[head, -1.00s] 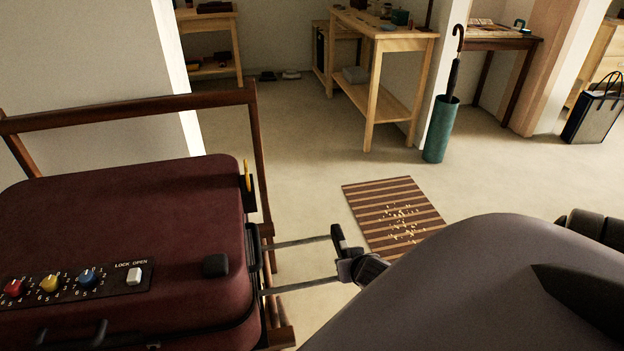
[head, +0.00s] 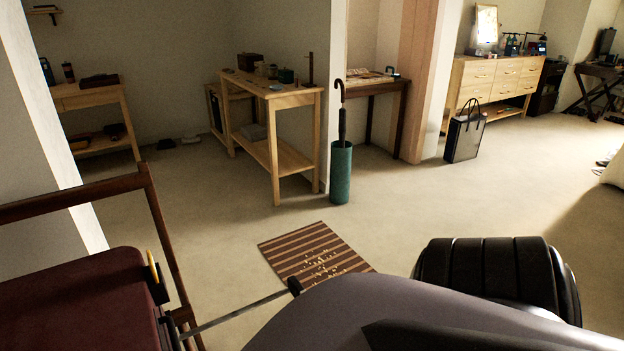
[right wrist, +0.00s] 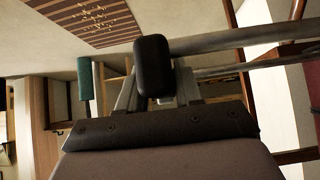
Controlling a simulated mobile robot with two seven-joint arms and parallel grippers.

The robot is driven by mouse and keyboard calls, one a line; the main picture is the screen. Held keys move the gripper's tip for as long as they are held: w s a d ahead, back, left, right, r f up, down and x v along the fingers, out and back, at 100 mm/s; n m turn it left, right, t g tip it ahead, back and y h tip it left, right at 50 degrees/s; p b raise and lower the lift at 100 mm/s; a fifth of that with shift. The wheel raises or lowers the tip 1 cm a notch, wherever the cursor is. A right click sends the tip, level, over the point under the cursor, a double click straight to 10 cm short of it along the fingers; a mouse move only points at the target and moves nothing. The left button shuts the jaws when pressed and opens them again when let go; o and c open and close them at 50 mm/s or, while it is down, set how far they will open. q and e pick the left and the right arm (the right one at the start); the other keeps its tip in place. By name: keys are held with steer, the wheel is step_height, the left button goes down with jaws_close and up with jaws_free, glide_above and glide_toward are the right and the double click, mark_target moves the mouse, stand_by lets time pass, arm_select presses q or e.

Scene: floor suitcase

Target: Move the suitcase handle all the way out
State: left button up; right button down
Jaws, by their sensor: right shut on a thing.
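The dark red suitcase (head: 75,305) lies at the lower left of the head view, cut off by the picture's edge. Its pull handle stands out to the right on a metal rod (head: 235,308), with the black end of the handle (head: 294,286) just above my right arm. My right arm hides the rest of the handle and my right gripper in the head view. In the right wrist view, my right gripper (right wrist: 156,88) is shut on the black handle grip (right wrist: 153,66), and two metal rods (right wrist: 245,40) run off to the right. My left gripper is not in view.
A brown wooden rack frame (head: 155,215) stands around the suitcase. A striped mat (head: 300,250) lies on the floor beyond the handle. A green umbrella stand (head: 341,175) and a wooden table (head: 275,95) are farther back.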

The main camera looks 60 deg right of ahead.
steer(key=c, duration=0.9)
jaws_free()
steer(key=shift+s+d+r, duration=0.1)
steer(key=shift+d, duration=0.3)
steer(key=shift+o, duration=0.3)
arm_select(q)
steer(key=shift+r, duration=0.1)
arm_select(e)
steer(key=shift+a, duration=0.2)
steer(key=shift+s+a+r+p, duration=0.15)
steer(key=shift+s+r+p, duration=0.05)
steer(key=shift+r+p, duration=0.1)
steer(key=p+v, duration=0.2)
steer(key=v, duration=0.2)
steer(key=shift+s+a+r, duration=0.1)
steer(key=shift+s+r, duration=0.15)
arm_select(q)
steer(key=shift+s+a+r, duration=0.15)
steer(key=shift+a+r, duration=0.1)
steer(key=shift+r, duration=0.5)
arm_select(e)
steer(key=shift+s+a+r, duration=0.25)
steer(key=shift+s+r, duration=0.25)
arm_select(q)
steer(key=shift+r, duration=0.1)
